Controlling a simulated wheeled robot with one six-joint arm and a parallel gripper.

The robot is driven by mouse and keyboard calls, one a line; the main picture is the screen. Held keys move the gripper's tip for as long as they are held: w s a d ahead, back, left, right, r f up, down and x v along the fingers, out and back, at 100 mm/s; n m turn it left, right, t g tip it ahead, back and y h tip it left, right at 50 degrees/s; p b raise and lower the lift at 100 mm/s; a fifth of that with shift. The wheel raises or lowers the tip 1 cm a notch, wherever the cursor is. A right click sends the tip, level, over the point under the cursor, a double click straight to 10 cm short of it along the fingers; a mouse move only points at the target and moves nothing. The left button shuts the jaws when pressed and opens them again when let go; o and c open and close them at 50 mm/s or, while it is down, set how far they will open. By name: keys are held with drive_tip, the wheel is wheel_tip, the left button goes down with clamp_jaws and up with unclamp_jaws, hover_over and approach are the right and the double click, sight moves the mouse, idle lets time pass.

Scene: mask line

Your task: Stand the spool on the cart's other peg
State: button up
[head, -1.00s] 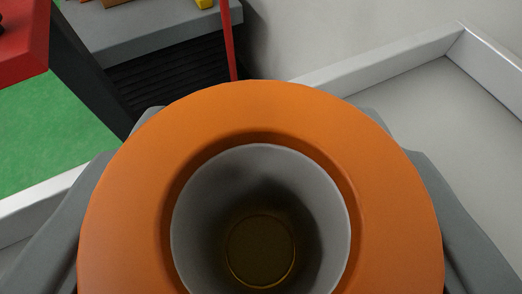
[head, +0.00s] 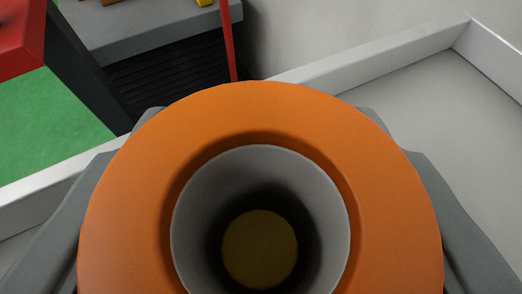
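The orange spool (head: 400,210) fills the lower middle of the head view, its ring-shaped flange facing the camera. My gripper (head: 260,112) is shut on it, with one grey finger showing on each side. A grey hollow bore runs through its middle. A round, dull yellow disc (head: 260,250) shows at the bottom of the bore; it looks like a peg's top, but I cannot tell whether the spool touches it. A pale grey cart tray (head: 370,58) with a raised rim lies beneath. The spool hides its middle, and no other peg is visible.
A red block-like part (head: 20,35) on a dark post is at upper left, above a green surface (head: 50,125). A grey bench (head: 150,32) with small items and a thin red upright (head: 228,45) stand behind. The tray's right side is bare.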

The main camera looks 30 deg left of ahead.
drive_tip(key=shift+f, duration=0.15)
drive_tip(key=o, duration=1.1)
drive_tip(key=shift+o, duration=0.2)
drive_tip(key=shift+s, duration=0.1)
